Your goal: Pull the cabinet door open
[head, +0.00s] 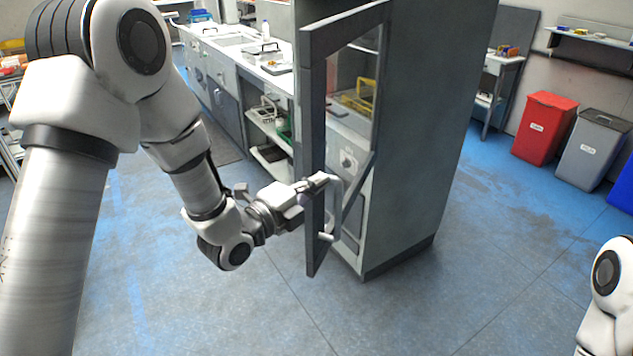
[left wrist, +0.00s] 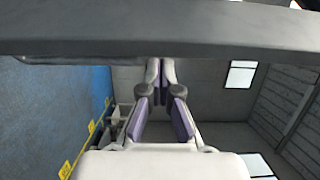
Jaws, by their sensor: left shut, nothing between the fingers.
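The cabinet (head: 430,130) is tall and grey. Its dark-framed door (head: 311,120) with a glass pane stands partly open, its free edge swung out toward the left. My left gripper (head: 318,184) is at the door's free edge beside the handle. In the left wrist view the fingers (left wrist: 160,72) are together with nothing between them, and the dark door frame (left wrist: 160,32) crosses the top. Whether the fingertips touch the door is hidden. My right gripper is out of view; only part of the right arm shows.
A counter (head: 222,50) with a sink and equipment runs behind the door at the left. Red (head: 545,125) and grey (head: 597,145) bins stand at the far right. The blue floor (head: 420,300) in front of the cabinet is clear.

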